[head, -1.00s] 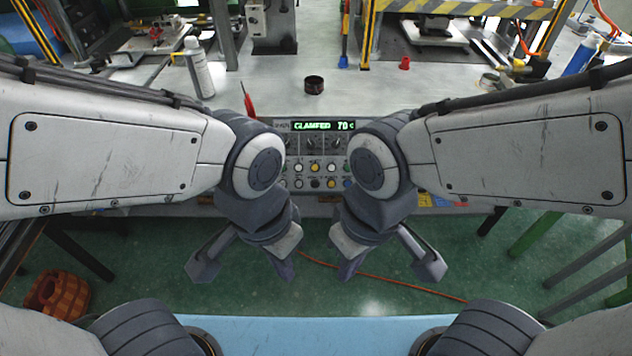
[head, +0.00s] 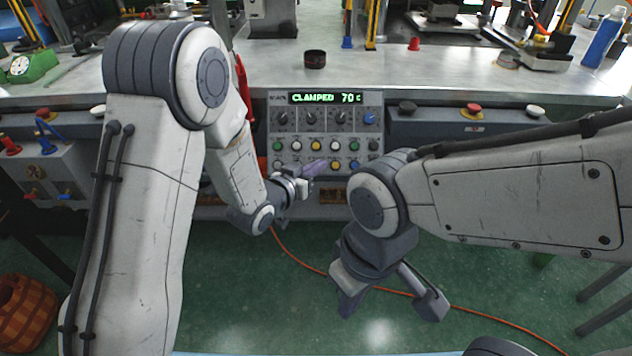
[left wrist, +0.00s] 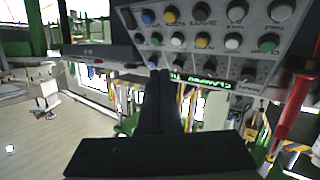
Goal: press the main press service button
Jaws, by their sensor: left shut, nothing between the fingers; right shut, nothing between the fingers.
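The control panel (head: 327,112) with a lit green display reading CLAMPED 70 C stands at the front of the bench. Knobs fill its upper row. Green, white, yellow and blue buttons fill the lower rows; their labels are too small to read, so I cannot tell which is the service button. My left gripper (head: 322,165) is shut and empty, its tips in front of the lower button row. My right gripper (head: 347,302) is shut and empty, low in front of the bench.
A red-handled tool (head: 241,80) hangs left of the panel, close to my left forearm. A red mushroom button (head: 473,110) sits on the ledge to the right, between a black button (head: 407,107) and a white one (head: 535,110).

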